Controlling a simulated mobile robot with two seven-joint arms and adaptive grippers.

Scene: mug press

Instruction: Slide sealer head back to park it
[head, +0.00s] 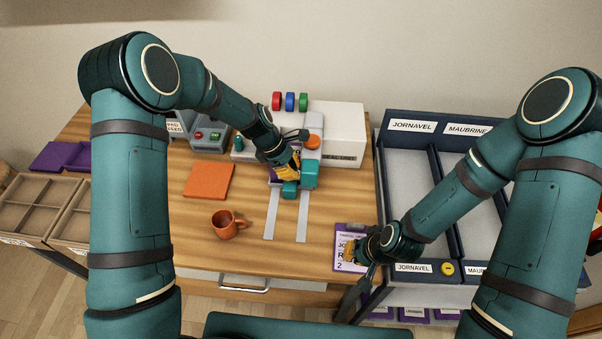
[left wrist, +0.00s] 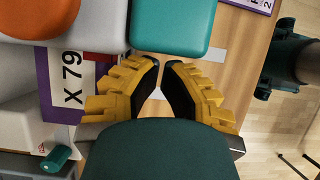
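The sealer head shows in the head view as a grey and teal piece with a teal block (head: 310,172) at its front and an orange knob (head: 313,142) behind. In the left wrist view the teal block (left wrist: 170,30) is just beyond my fingertips, beside a grey body (left wrist: 85,22). My left gripper (head: 296,164) is at the head's left side, its yellow fingers drawn together at the tips with nothing seen between them; it also shows in the left wrist view (left wrist: 161,64). Contact with the block is unclear. My right gripper (head: 348,250) is at a purple-edged card (head: 349,235); its grip is hidden.
Two pale rails (head: 270,215) run forward on the table. A purple-edged pouch marked X 79 (left wrist: 75,85) lies beside the left fingers. An orange mug (head: 225,225) and orange mat (head: 208,180) are to the left. A divided rack (head: 405,165) stands to the right.

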